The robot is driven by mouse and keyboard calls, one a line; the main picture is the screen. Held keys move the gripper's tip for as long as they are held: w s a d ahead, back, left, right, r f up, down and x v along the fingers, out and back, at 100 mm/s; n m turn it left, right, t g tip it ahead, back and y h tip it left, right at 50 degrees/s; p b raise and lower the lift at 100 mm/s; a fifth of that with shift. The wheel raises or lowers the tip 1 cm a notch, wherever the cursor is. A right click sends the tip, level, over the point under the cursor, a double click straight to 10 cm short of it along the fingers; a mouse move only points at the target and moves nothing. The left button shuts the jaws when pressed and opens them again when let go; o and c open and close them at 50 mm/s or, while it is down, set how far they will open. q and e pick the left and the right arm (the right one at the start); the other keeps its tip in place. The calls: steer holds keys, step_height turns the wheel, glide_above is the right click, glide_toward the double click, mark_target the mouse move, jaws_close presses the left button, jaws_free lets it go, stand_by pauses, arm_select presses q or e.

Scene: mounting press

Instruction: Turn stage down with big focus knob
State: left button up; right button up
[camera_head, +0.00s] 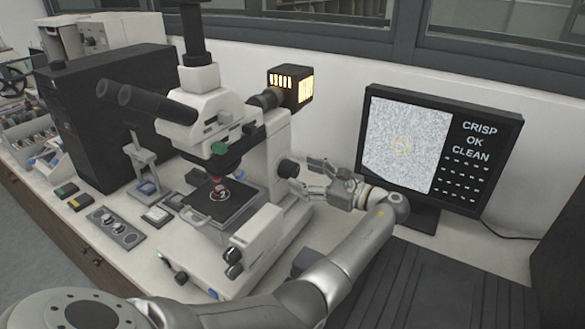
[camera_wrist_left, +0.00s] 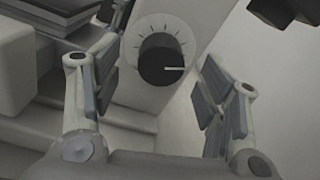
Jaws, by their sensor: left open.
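The microscope (camera_head: 218,112) stands on the bench, with a black square stage (camera_head: 221,201) carrying a small red sample. A round black knob (camera_head: 288,168) sticks out of the right side of its stand. In the left wrist view this knob (camera_wrist_left: 158,66) has a white pointer line, pointing right, and tick marks around it. My left gripper (camera_head: 304,177) is open just right of the knob. In the left wrist view its fingers (camera_wrist_left: 157,88) stand on either side of the knob, apart from it. My right gripper is not in view.
Two smaller dark knobs (camera_head: 233,264) sit on the microscope's front block. A monitor (camera_head: 437,148) at right shows a grainy picture and the words "CRISP OK CLEAN". A lit lamp housing (camera_head: 290,84) is behind the microscope. A black box (camera_head: 105,115) stands at left.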

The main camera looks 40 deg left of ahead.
mark_target(295, 172)
arm_select(q)
steer(key=a, duration=0.4)
steer(key=shift+f, duration=0.1)
steer(key=shift+a, duration=0.3)
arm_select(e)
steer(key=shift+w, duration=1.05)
arm_select(q)
steer(key=shift+c, duration=0.2)
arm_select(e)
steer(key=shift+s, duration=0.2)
arm_select(q)
steer(key=c, duration=1)
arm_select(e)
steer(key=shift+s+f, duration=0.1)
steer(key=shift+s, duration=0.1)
